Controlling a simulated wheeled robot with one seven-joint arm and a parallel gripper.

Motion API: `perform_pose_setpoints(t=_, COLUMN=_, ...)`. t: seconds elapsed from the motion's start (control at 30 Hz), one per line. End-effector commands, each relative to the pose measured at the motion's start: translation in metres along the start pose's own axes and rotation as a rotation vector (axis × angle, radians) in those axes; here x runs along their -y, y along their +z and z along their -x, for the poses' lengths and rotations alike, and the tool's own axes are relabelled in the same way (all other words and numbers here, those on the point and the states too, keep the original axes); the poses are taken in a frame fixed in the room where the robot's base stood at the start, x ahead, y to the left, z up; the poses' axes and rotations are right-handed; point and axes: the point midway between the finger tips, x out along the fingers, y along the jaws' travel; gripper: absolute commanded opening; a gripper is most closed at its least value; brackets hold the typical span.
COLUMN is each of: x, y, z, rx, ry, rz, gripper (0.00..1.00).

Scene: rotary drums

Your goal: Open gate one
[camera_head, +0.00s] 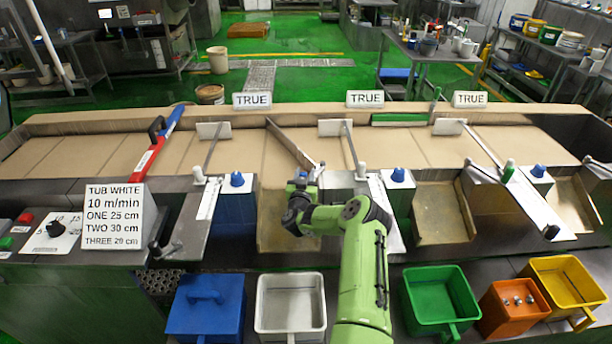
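The brown belt (80,150) runs left to right, with three similar stations along its front edge. Labels do not show which is gate one. At the leftmost station, a thin rod with a white knob (198,175) reaches over the belt to a white block (213,131), beside a scale plate (209,198) and a blue knob (237,179). A dark flat panel (290,143) slants across the belt above the first chute (285,222). My gripper (306,183) is at the near end of that panel; its fingers are small and partly hidden, so touching or gap cannot be told.
A sign (114,214) reads TUB WHITE, 10 m/min, ONE 25 cm, TWO 30 cm, THREE 20 cm. Three TRUE plates stand behind the belt. A red and blue bar (158,140) lies across its left part. Blue (206,325), white (290,305), green, orange and yellow tubs stand in front.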

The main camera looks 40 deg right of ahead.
Motion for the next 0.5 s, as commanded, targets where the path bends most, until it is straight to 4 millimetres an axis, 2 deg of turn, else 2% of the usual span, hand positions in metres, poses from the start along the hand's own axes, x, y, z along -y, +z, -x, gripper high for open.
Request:
perform_pose_setpoints(t=0.1, x=-0.001, y=0.0, z=0.0, rx=0.0, ry=0.001, rz=0.001, gripper=0.54)
perform_pose_setpoints(t=0.37, x=0.0, y=0.0, z=0.001, rx=0.001, ry=0.0, rz=0.001, gripper=0.54)
perform_pose_setpoints(t=0.5, x=0.001, y=0.001, z=0.018, rx=0.002, ry=-0.004, rz=0.002, gripper=0.54)
